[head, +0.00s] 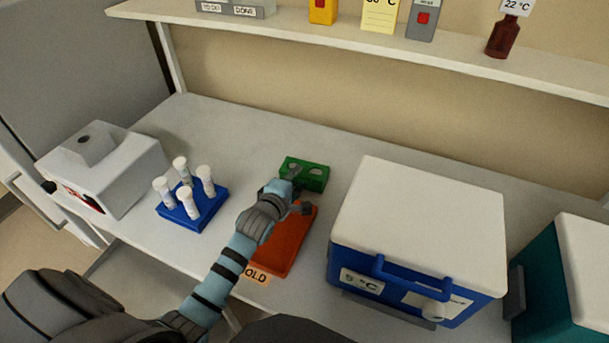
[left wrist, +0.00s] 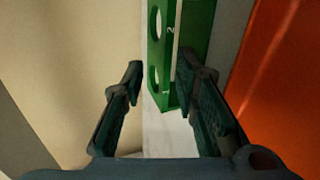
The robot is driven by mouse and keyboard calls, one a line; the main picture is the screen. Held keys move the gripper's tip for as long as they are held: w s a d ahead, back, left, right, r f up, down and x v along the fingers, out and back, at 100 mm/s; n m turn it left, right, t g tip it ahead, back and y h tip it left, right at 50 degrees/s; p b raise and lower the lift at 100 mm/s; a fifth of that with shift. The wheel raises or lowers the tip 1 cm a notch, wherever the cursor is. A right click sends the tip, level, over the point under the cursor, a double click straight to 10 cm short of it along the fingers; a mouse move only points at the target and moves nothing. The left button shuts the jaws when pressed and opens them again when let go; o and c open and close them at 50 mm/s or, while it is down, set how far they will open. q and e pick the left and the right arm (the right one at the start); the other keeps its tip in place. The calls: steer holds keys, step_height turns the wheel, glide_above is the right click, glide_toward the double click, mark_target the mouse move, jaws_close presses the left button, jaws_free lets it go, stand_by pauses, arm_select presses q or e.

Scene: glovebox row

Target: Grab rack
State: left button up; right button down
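A green rack (head: 304,174) with round holes lies on the bench, with no tubes visible in it. It also shows in the left wrist view (left wrist: 186,85), where its holed side is ahead of the fingers. A blue rack (head: 192,208) holding several white-capped tubes stands to the left. My left gripper (head: 297,190) is at the near side of the green rack, over the far end of the orange mat. Its fingers (left wrist: 163,90) are apart, with nothing clamped. The right finger overlaps the rack's edge in view; I cannot tell whether they touch. My right gripper is not in view.
An orange mat (head: 284,246) with a partly hidden label lies under my left arm. A blue cooler with a white lid (head: 424,220) stands close on the right, and a teal box (head: 560,285) beyond it. A white device (head: 110,165) stands left. A shelf (head: 380,47) runs above.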

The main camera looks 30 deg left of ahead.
mark_target(301, 175)
arm_select(q)
steer(key=x, duration=0.4)
steer(key=shift+d+f+b, duration=0.2)
steer(key=shift+b, duration=0.15)
steer(key=shift+r, duration=0.1)
jaws_close()
steer(key=shift+s, duration=0.1)
